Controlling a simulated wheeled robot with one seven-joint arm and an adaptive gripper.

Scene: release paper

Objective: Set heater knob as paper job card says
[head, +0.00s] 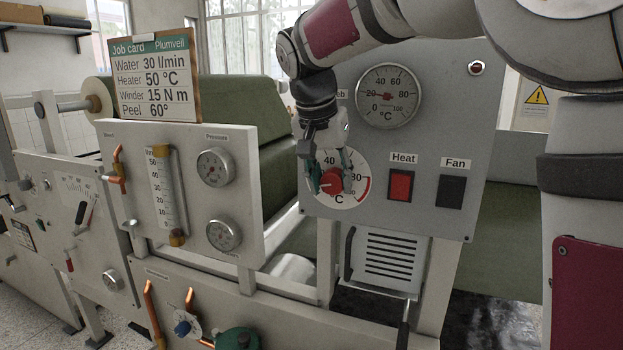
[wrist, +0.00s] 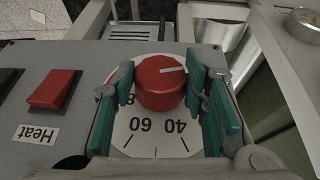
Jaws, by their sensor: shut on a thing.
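The job card (head: 155,75) reads Water 30 l/min, Heater 50 °C, Winder 15 N m, Peel 60°. The red heater knob (head: 331,182) sits on a white dial marked in °C on the grey panel (head: 440,130). My gripper (head: 330,178) is shut on the knob, with a teal finger on each side. In the wrist view the knob (wrist: 160,84) shows upside down between the fingers (wrist: 160,95). Its white pointer line points right, away from the 60 and just past the 40 side. The fingers hide part of the dial, including the low numbers.
A round gauge (head: 388,96) above the dial has its needle near 20. A red Heat switch (head: 400,186) and a dark Fan switch (head: 452,191) are right of the dial. A water panel (head: 120,200) with a flow tube and pressure gauges stands left.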

